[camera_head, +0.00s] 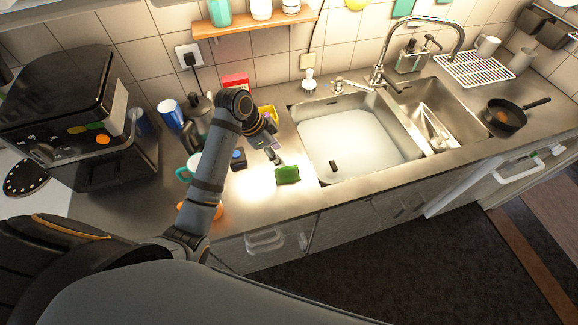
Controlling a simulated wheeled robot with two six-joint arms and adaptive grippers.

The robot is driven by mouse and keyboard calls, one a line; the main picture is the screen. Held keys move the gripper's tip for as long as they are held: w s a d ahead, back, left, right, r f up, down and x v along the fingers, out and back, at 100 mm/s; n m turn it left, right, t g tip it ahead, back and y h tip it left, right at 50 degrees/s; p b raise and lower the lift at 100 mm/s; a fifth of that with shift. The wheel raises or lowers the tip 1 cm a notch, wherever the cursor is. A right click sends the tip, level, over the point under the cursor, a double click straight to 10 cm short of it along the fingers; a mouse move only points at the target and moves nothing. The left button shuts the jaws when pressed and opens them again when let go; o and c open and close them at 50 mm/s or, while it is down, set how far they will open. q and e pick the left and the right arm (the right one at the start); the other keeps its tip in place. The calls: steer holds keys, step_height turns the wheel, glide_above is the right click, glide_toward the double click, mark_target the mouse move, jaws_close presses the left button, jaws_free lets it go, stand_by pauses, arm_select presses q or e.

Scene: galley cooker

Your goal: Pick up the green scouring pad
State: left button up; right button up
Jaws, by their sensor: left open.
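The green scouring pad (288,175) lies on the steel counter, just left of the sink's left basin and near the counter's front edge. My left gripper (277,158) is just above and behind the pad, pointing down toward it. Its fingers are small and partly dark in this view; it is open, and I see nothing held. I cannot tell whether a fingertip touches the pad. My right gripper does not show.
The left basin (350,139) holds whitish water with a small dark object. A blue cup (171,112), a teal mug (188,168) and a dark blue item (238,159) stand left of the pad. A black pan (505,115) sits far right.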

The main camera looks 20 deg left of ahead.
mark_target(287, 168)
arm_select(q)
steer(key=x, duration=0.3)
steer(key=shift+s+d+f+p, duration=0.25)
steer(key=shift+s+p, duration=0.1)
steer(key=shift+p, duration=0.05)
steer(key=shift+w+d+f, duration=0.1)
steer(key=shift+w+f, duration=0.15)
steer(key=shift+f, duration=0.05)
steer(key=shift+p+x, duration=0.95)
steer(key=shift+x, duration=0.25)
steer(key=shift+s+x, duration=0.2)
steer(key=shift+x, duration=0.95)
steer(key=shift+w+f, duration=0.15)
steer(key=shift+f, duration=0.2)
steer(key=c, duration=1)
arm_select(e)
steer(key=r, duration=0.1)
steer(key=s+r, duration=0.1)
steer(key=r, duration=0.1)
arm_select(q)
steer(key=shift+c, duration=0.2)
